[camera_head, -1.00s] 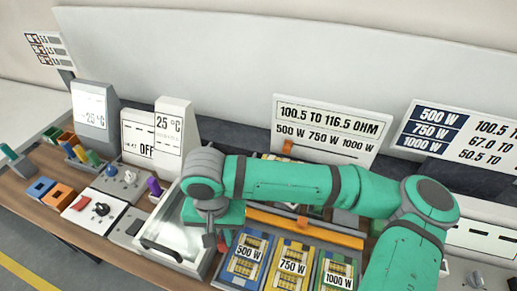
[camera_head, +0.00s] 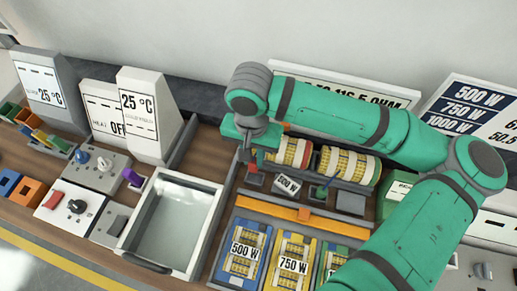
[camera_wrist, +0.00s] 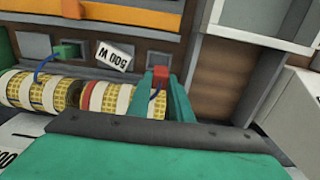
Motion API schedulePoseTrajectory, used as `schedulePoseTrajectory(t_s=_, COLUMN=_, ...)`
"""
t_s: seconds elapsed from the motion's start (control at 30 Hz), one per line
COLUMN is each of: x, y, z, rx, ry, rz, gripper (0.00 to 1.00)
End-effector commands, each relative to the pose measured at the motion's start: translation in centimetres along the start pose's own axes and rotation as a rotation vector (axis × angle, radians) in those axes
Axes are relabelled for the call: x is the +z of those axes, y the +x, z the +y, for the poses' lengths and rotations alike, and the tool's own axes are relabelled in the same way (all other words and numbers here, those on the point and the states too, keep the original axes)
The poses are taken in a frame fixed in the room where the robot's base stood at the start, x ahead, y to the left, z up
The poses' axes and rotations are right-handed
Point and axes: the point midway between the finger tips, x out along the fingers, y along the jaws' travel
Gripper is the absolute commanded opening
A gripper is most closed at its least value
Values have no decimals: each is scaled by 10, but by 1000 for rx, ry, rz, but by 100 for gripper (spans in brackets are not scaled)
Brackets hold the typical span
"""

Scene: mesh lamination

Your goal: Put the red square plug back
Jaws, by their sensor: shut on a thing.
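The red square plug (camera_wrist: 160,76) is between the green fingers of my gripper (camera_wrist: 161,84) in the wrist view, and the gripper is shut on it. In the head view, the red plug (camera_head: 259,158) shows as a small patch below my gripper (camera_head: 250,153), at the left end of the yellow-banded rolls (camera_head: 335,163). A grey square socket (camera_wrist: 158,58) lies just beyond the plug in the wrist view. The same socket shows dark below the gripper in the head view (camera_head: 254,179). Whether plug and socket touch is unclear.
A tilted "500 W" label (camera_wrist: 112,53) lies beside the socket. A green plug with a blue wire (camera_wrist: 67,50) sits by another socket. An orange bar (camera_head: 290,208) and wattage-marked panels (camera_head: 243,248) lie in front. A glass-topped tray (camera_head: 172,225) is at the left.

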Motion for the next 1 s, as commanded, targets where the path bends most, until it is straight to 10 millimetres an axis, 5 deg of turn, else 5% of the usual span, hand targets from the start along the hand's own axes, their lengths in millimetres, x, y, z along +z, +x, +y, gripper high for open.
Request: schedulePoseTrajectory(t_s=1.0, x=0, y=59, z=2, rx=-1, ry=6, rz=-1, gripper=0)
